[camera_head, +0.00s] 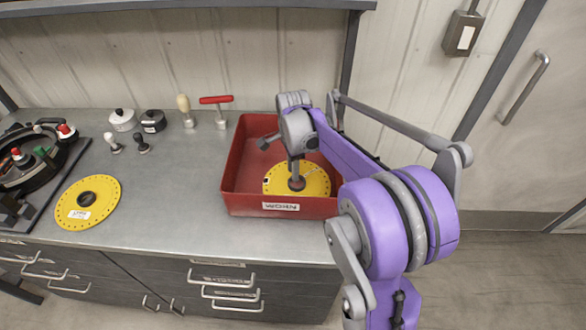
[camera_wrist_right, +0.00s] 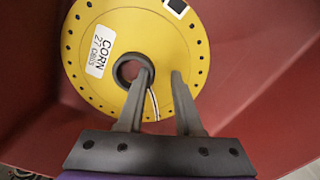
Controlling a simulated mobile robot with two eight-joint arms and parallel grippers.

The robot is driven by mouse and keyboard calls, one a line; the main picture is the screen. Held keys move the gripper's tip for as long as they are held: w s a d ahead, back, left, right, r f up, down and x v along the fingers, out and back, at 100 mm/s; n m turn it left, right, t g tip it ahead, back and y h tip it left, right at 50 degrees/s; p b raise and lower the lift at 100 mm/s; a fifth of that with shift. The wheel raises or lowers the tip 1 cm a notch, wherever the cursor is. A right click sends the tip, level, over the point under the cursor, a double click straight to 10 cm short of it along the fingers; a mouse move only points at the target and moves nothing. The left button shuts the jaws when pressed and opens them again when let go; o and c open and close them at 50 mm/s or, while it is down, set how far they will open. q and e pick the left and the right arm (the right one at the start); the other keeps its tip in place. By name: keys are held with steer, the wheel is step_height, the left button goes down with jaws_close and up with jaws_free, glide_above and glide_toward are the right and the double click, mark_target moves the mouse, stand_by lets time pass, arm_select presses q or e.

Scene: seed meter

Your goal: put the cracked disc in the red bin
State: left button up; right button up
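A yellow disc (camera_head: 318,184) is inside the red bin (camera_head: 236,203). In the right wrist view the disc (camera_wrist_right: 110,60) shows a white CORN label, a dark central hole and a thin crack line running outward from the hole. My right gripper (camera_wrist_right: 162,76) is over the disc, its two fingers apart. One fingertip is at the hole and the other over the yellow face, with the crack between them. In the head view the right gripper (camera_head: 296,180) reaches down into the bin. I cannot tell whether the disc touches the bin floor. My left gripper is not in view.
Another yellow disc (camera_head: 88,202) lies on the grey worktop (camera_head: 180,190) at the left. A black seed meter (camera_head: 35,160) stands at the far left. Small pots and handled tools, including a red T-handle (camera_head: 216,100), stand along the back.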

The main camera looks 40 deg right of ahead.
step_height(320, 180, up, 12)
steer(key=shift+r, duration=0.15)
stand_by(0.5)
